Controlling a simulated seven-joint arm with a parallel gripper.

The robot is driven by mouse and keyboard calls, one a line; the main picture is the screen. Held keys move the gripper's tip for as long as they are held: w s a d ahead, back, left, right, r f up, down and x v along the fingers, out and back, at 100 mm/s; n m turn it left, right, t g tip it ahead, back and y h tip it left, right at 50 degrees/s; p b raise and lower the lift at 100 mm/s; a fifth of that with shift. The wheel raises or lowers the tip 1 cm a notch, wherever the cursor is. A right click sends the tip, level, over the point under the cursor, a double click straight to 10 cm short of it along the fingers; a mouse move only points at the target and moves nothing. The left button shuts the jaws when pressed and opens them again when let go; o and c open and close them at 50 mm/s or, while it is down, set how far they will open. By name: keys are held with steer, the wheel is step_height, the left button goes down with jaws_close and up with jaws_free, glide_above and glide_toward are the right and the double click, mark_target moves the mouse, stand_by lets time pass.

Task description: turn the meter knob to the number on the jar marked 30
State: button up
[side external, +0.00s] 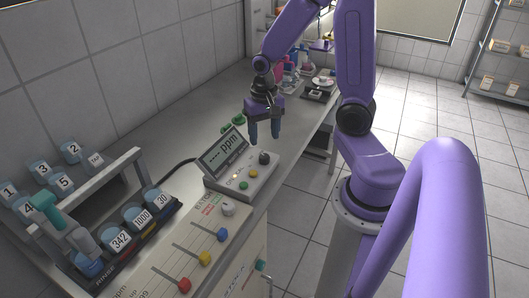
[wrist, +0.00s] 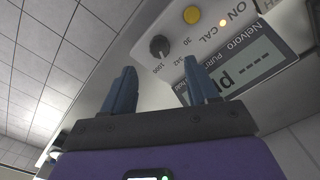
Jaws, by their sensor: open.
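The ppm meter (side external: 213,180) stands on the bench with a tilted screen reading "---- ppm"; the screen (wrist: 240,72) also shows in the wrist view. Its dark knob (side external: 264,158) is at the far end of its panel. In the wrist view the knob (wrist: 159,46) has the labels 1000, 342 and 30 beside it; its pointer direction is too small to tell. The jar marked 30 (side external: 161,200) sits in the near rack, right of jars 1000 and 342. My gripper (side external: 264,138) is open and empty, fingers pointing down just above the knob, apart from it.
Yellow (side external: 253,173) and green (side external: 243,185) buttons sit beside the knob. A panel with red, yellow and blue sliders (side external: 205,258) lies nearer. A rack rail (side external: 100,178) and several numbered jars stand at the left. Bottles and a scale are farther back.

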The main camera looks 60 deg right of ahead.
mark_target(265, 156)
steer(key=shift+f, duration=3.5)
steer(key=c, duration=1)
